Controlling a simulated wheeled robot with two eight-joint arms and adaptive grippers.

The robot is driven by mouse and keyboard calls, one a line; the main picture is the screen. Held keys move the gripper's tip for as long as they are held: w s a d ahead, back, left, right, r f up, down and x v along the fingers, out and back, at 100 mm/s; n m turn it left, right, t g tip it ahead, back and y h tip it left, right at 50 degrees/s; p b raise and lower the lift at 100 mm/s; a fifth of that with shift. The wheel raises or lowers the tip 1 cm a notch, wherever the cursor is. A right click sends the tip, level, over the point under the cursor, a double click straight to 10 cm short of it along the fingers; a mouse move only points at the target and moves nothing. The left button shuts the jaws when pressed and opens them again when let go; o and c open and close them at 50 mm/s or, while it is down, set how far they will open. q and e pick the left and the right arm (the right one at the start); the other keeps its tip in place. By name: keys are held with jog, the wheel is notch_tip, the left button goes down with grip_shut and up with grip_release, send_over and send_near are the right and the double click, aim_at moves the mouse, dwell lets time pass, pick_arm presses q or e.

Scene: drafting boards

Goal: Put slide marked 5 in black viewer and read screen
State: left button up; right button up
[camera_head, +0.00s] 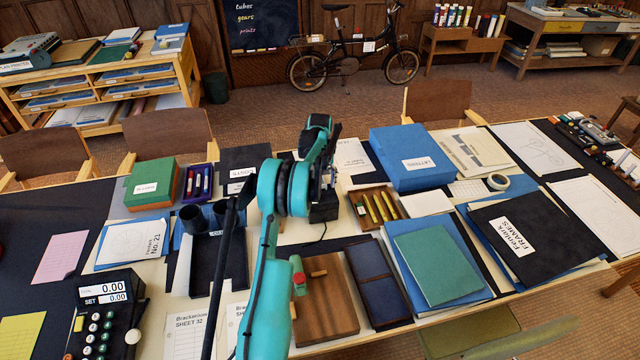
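My teal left arm rises from the bottom centre. Its dark gripper (322,150) is over the far middle of the table, and its fingers are too hidden to tell open from shut. A small black device (323,209) with a cord stands just below the gripper, partly covered by it. It may be the viewer, but no screen shows on it. I cannot make out a slide marked 5. A striped wooden board (330,318) with small wooden, red and green pieces lies right of my arm. My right gripper is not in view.
A black keyed machine (105,318) reading 0.00 stands at left. A wooden tray (360,222) of yellow tools, a blue box (411,160), a green box (152,183) and folders crowd the table. A dark blue case (378,285) lies right of the striped board. Chairs stand behind.

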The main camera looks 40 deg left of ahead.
pick_arm(q)
notch_tip(320, 180, up, 12)
dwell(0.6)
dwell(0.5)
